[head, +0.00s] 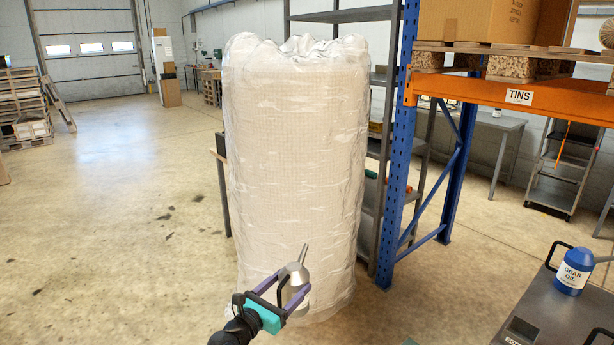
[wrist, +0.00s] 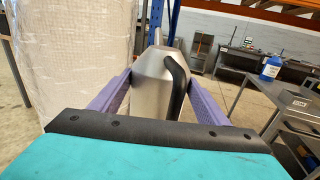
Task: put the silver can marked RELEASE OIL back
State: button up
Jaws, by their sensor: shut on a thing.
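A silver can (head: 295,279) with a thin spout and a dark handle is held between the two purple fingers of my gripper (head: 283,294). It is roughly upright, in the air in front of a tall wrapped column. In the wrist view the can (wrist: 152,84) fills the space between the fingers of my gripper (wrist: 158,95), with its black handle toward the right finger. No marking on the can is readable, so I cannot tell whether it says RELEASE OIL.
The tall wrapped column (head: 295,160) stands close behind the can. A blue and orange rack (head: 520,97) labelled TINS is to the right. A grey cart (head: 545,310) at lower right carries a blue GEAR OIL container (head: 573,272). Open floor lies to the left.

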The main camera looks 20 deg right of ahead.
jog(key=shift+d+r, duration=0.1)
jog(key=shift+d, duration=0.05)
jog(key=s+d+r+m+g+h+p, duration=0.2)
jog(key=s+d+g+p, duration=0.15)
jog(key=d, duration=1.35)
jog(key=s+d+r+m+g+h+p, duration=0.1)
jog(key=s+d+m+g+p, duration=0.2)
jog(key=d, duration=1.4)
jog(key=s+d+r+m+g+p, duration=0.2)
jog(key=s+d+g, duration=0.6)
jog(key=s+d, duration=1.8)
jog(key=s+m+p, duration=0.1)
jog(key=m, duration=0.1)
jog(key=shift+d+r+m, duration=0.3)
jog(key=shift+r+m, duration=0.05)
jog(key=shift+m, duration=0.05)
jog(key=shift+s+d+f+b, duration=0.1)
jog(key=shift+d+f+b, duration=0.05)
jog(key=shift+b, duration=0.2)
jog(key=b+x, duration=0.4)
jog(key=b, duration=0.5)
jog(key=shift+d+b, duration=0.15)
jog(key=shift+b, duration=0.2)
